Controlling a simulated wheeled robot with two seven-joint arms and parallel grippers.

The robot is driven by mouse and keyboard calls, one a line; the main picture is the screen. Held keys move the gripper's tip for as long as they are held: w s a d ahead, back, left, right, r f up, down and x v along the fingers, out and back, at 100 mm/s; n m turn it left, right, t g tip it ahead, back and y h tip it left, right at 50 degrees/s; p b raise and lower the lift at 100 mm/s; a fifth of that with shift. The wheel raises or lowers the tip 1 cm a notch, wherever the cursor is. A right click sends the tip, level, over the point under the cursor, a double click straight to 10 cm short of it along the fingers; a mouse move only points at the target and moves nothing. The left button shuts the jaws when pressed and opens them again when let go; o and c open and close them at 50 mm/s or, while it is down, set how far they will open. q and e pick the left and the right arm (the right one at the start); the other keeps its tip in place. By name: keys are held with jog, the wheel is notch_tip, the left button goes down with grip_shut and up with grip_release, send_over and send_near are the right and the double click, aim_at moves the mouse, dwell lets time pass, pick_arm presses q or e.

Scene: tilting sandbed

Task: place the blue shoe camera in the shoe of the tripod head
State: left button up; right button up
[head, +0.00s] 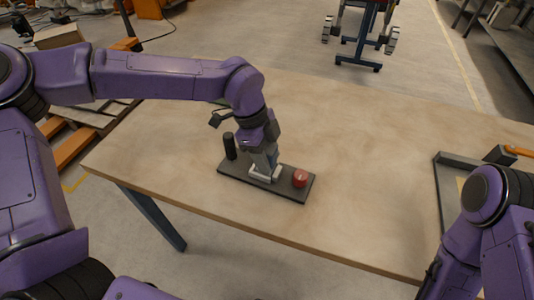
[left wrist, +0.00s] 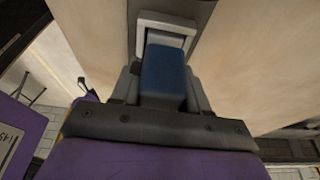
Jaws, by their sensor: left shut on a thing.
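The tripod head is a dark flat plate (head: 232,178) on the table. It carries a pale grey U-shaped shoe (head: 264,178), a black upright post (head: 230,146) and a red knob (head: 300,178). In the left wrist view the shoe (left wrist: 166,22) opens towards my gripper. My left gripper (head: 263,166) points down over the shoe. It is shut on the blue shoe camera (left wrist: 163,77), a blue block between the fingers in the left wrist view. The block's far end overlaps the shoe's opening there; I cannot tell whether it is seated. In the head view the gripper hides the camera.
The wooden table (head: 370,150) is clear between the plate and the right side. A dark-edged tray (head: 441,190) lies at the right, near an orange-handled object (head: 517,151). A small dark item (head: 216,119) lies behind the post. My right arm is at the lower right.

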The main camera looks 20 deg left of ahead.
pick_arm(q)
jog(key=o, duration=1.2)
jog(key=shift+f, duration=0.1)
jog(key=shift+c, duration=0.2)
jog(key=v, duration=1.2)
